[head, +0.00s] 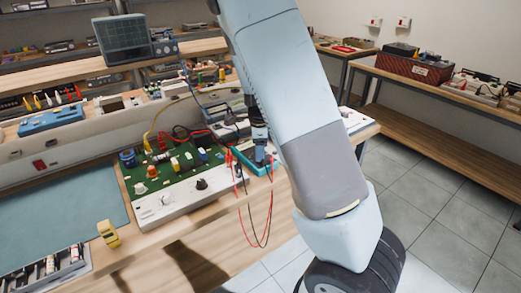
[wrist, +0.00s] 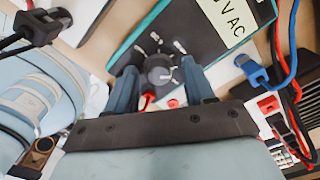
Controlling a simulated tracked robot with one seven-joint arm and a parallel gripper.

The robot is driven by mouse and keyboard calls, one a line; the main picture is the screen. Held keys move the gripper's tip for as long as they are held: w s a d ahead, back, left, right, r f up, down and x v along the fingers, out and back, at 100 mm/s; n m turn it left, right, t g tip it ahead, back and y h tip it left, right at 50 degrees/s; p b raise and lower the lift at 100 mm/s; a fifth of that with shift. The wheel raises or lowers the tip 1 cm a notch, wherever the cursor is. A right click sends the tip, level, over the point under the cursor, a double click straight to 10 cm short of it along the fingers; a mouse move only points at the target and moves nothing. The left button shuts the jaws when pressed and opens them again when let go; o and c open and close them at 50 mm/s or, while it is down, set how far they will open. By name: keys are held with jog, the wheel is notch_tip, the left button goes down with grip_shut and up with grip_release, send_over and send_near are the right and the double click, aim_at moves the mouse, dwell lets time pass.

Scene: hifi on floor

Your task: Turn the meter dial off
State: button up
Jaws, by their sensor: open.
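The meter (wrist: 135,50) has a teal case and dark face, with a white "V AC" label on it. Its round grey dial (wrist: 159,75) shows between the two blue fingers of my gripper (wrist: 158,68) in the wrist view. My gripper is open, with one finger on each side of the dial. I cannot tell whether the fingers touch it. In the head view the teal meter (head: 270,170) lies on the bench near its right end, partly hidden by my gripper (head: 259,160) and arm. The dial is not visible there.
A green circuit board with a white knob panel (head: 170,208) lies left of the meter. Red and black test leads (head: 265,230) hang over the bench's front edge. A yellow device (head: 108,233) and an oscilloscope (head: 122,40) stand farther left. The tiled floor is clear at right.

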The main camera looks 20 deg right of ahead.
grip_shut()
dwell(0.3)
